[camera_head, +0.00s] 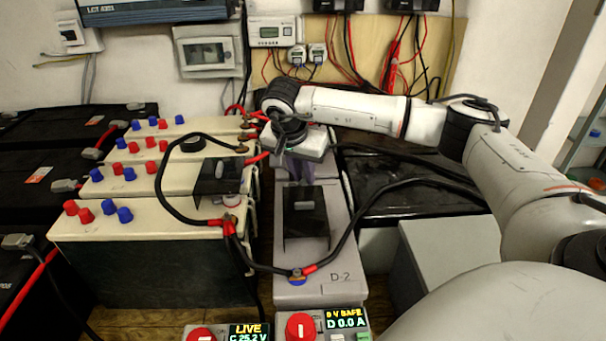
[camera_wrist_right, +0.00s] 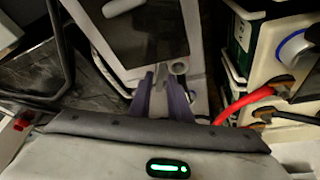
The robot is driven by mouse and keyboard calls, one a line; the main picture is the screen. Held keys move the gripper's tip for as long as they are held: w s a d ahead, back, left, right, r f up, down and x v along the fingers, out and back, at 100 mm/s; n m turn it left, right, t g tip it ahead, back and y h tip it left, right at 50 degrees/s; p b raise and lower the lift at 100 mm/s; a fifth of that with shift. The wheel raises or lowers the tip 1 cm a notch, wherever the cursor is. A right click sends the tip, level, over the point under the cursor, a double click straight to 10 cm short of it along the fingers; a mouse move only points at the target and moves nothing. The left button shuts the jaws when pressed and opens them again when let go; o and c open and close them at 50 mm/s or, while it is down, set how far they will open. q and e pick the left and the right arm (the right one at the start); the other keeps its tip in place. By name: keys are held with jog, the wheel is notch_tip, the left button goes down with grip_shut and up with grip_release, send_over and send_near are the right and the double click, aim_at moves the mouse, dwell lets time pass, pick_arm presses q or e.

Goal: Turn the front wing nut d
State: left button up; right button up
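The grey battery case marked D-2 (camera_head: 325,283) stands in the middle of the head view. My right gripper (camera_head: 299,176) points down over the back part of the case, well behind the front terminal. Its purple fingers (camera_wrist_right: 161,80) are apart, with nothing clearly between them. My left gripper is out of view.
Cream batteries (camera_head: 140,215) with red and blue caps stand left. A black cable (camera_head: 350,222) arches over the case's right side. A grey box (camera_head: 440,255) sits right.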

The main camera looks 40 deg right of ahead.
grip_shut()
